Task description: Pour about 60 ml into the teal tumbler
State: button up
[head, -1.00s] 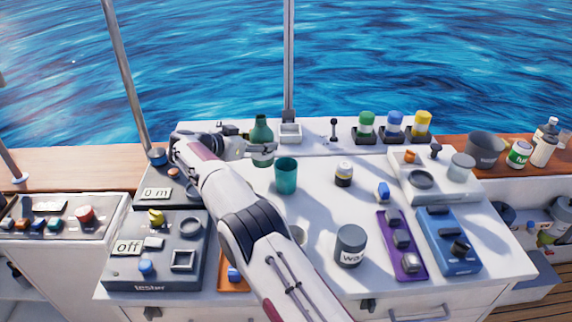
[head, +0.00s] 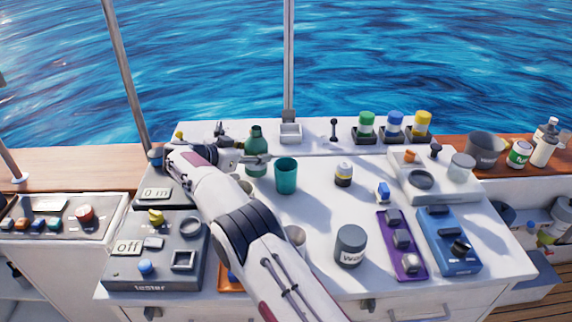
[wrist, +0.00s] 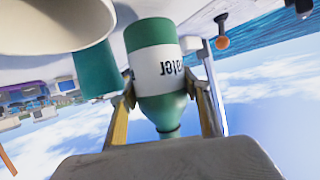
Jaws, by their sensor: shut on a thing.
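The teal tumbler (head: 286,177) stands upright on the white worktop, just right of my gripper (head: 244,158). My gripper is shut on a green bottle (head: 256,143) with a white label band. The bottle is about upright in the head view, close to the tumbler's left and apart from it. In the wrist view the bottle (wrist: 158,75) sits between both fingers of my gripper (wrist: 166,105), its label partly readable and upside down. The tumbler (wrist: 92,72) shows left of the bottle there. The liquid inside either one cannot be seen.
A grey labelled jar (head: 351,247) and a small yellow-banded jar (head: 344,174) stand right of my arm. A square white tray (head: 290,134) lies behind the tumbler. A grey tester panel (head: 155,250) is at left.

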aim_at(257, 143)
jog(key=shift+d+f+m+y, duration=0.1)
jog(key=shift+f+m+y, duration=0.1)
jog(key=shift+m+y, duration=0.15)
jog(key=r+m, duration=0.1)
jog(key=d+r+m+t+y, duration=0.1)
jog(key=r, duration=0.1)
jog(key=s+r+m+y, duration=0.1)
jog(key=shift+d+r+m+t+y, duration=0.15)
jog(key=shift+m+t+y, duration=0.1)
jog(key=shift+t, duration=0.15)
jog(key=shift+m+t+y, duration=0.6)
jog(key=shift+m+y, duration=0.2)
jog(key=shift+m, duration=0.1)
jog(key=f, duration=0.4)
jog(key=shift+w+a, duration=0.3)
jog(key=shift+a, duration=0.1)
jog(key=shift+w+a+r+m+t+y, duration=0.1)
jog(key=shift+a+r+m+t+y, duration=0.1)
jog(key=shift+r+m+t+y, duration=0.3)
jog(key=shift+a+f+m, duration=0.1)
jog(key=shift+f+m, duration=0.2)
jog(key=shift+m, duration=0.4)
jog(key=shift+d+r+m+t+y, duration=0.4)
jog(key=shift+r+m+t, duration=0.1)
jog(key=shift+r, duration=0.1)
jog(key=shift+r+m, duration=0.3)
jog(key=shift+r, duration=0.05)
jog(key=shift+r+m+t, duration=0.2)
jog(key=shift+m+t, duration=0.1)
